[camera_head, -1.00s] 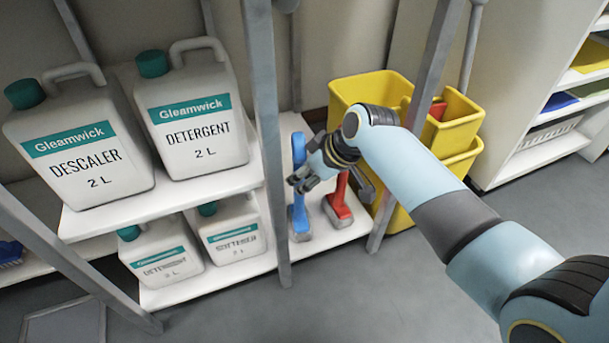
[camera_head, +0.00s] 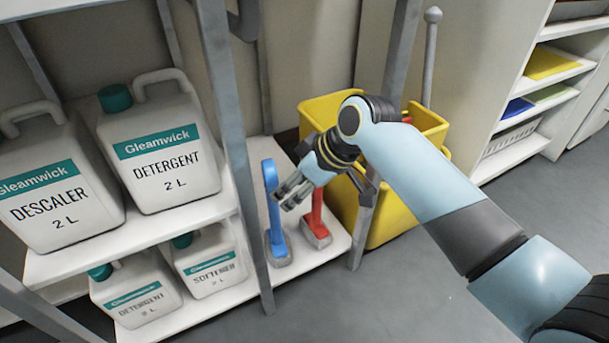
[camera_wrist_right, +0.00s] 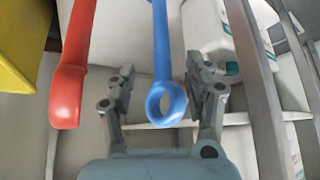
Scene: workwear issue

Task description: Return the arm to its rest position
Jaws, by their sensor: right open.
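My right gripper (camera_head: 283,197) is open and empty, in front of the lower shelf between the blue brush and the red brush in the head view. The blue brush (camera_head: 271,205) stands on the shelf, just left of the fingertips. In the right wrist view its ring-shaped handle end (camera_wrist_right: 166,116) shows between the spread fingers of the right gripper (camera_wrist_right: 160,75); I cannot tell whether they touch it. The red brush (camera_head: 317,218) stands to the right, partly behind the gripper, and shows left of the fingers in the wrist view (camera_wrist_right: 67,95). My left gripper is out of view.
The grey rack post (camera_head: 236,140) stands left of the gripper, with detergent (camera_head: 165,165) and descaler (camera_head: 62,200) jugs beyond it. A yellow bucket (camera_head: 395,225) stands behind my right arm. Open grey floor (camera_head: 390,300) lies in front.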

